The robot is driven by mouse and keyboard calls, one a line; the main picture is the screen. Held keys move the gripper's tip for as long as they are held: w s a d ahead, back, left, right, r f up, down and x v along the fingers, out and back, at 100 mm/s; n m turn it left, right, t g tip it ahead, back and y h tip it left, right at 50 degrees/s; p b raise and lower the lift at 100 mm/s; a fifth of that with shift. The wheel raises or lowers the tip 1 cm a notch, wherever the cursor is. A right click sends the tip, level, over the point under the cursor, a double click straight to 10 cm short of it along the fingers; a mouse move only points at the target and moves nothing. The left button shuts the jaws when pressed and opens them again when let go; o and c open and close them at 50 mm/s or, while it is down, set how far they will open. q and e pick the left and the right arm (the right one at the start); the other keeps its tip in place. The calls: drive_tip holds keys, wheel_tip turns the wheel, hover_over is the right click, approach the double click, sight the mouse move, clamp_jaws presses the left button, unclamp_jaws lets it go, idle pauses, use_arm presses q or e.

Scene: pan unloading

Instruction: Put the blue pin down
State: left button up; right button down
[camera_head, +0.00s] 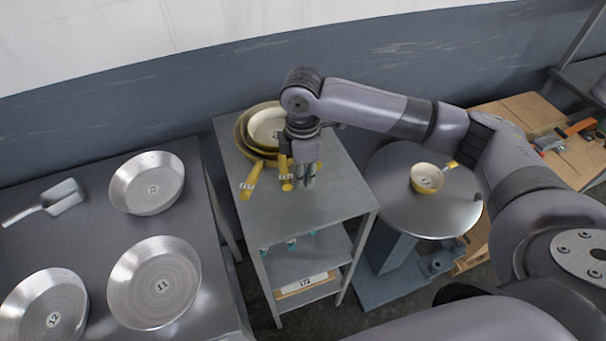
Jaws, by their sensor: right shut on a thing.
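My right gripper (306,174) points down over the top of the grey shelf cart. It is shut on the blue pin (311,181), of which only a small teal part shows between the fingers. I cannot tell whether the pin touches the cart top (313,208). My left gripper is not in view.
Nested pans (266,125) with yellow handles stand just behind and left of the gripper. Small teal items (291,243) and a labelled tray (303,285) are on lower shelves. A round table (440,216) holds a small yellow pan (426,178). Metal pans (154,283) and a scoop (62,198) lie left. The cart's front top is clear.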

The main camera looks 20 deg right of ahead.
drive_tip(key=shift+f, duration=0.7)
drive_tip(key=shift+f, duration=0.1)
drive_tip(key=c, duration=1.5)
unclamp_jaws()
wheel_tip(320, 180, up, 11)
drive_tip(key=shift+w+f+b, duration=0.1)
drive_tip(key=shift+b, duration=1.05)
drive_tip(key=shift+r, duration=0.75)
